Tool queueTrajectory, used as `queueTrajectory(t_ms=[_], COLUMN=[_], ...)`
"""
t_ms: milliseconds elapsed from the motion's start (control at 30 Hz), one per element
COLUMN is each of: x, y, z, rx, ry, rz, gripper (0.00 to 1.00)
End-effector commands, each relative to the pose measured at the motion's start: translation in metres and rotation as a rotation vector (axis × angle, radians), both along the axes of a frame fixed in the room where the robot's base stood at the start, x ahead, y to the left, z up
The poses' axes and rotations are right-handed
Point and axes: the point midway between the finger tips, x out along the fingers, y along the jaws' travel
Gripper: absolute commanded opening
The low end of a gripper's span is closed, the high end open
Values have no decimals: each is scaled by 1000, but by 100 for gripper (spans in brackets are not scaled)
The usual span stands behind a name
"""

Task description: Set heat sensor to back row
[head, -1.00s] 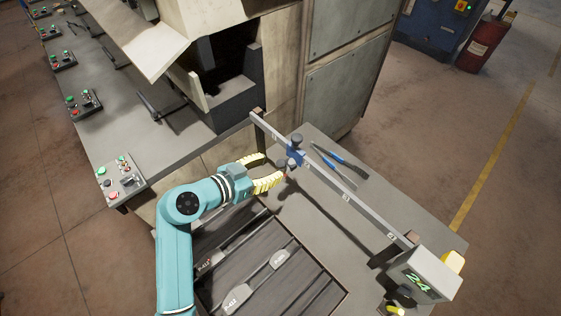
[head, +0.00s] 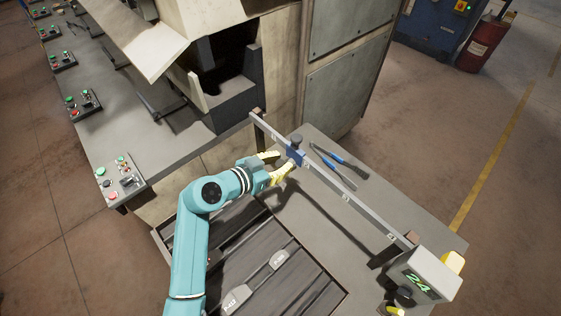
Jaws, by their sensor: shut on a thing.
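The heat sensor (head: 296,156) is a small blue slider with dark knobs, sitting on a long grey rail (head: 345,198) nearer the rail's upper-left end. My gripper (head: 282,165), with yellow fingers, is at the near side of the slider and shut on its near knob, which the fingers hide. The far dark knob shows above the rail. Small pale marks run along the rail. Below the rail, a dark tray (head: 327,303) holds rows of long bars with grey brake shoes (head: 279,260).
A display box reading 24 (head: 425,275) stands at the rail's lower-right end. Blue-handled pliers (head: 342,160) lie on the bench behind the rail. A machine (head: 235,95) with a dark opening stands at upper left.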

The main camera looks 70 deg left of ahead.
Motion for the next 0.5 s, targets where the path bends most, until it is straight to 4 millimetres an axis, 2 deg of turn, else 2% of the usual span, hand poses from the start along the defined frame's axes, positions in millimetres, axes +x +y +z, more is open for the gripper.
queueTrajectory(t_ms=[200,500], x=[-3,-9], y=[-1,-3], z=[-13,-20], rx=[22,79], ry=[-54,-194], rz=[1,1], gripper=[0,0])
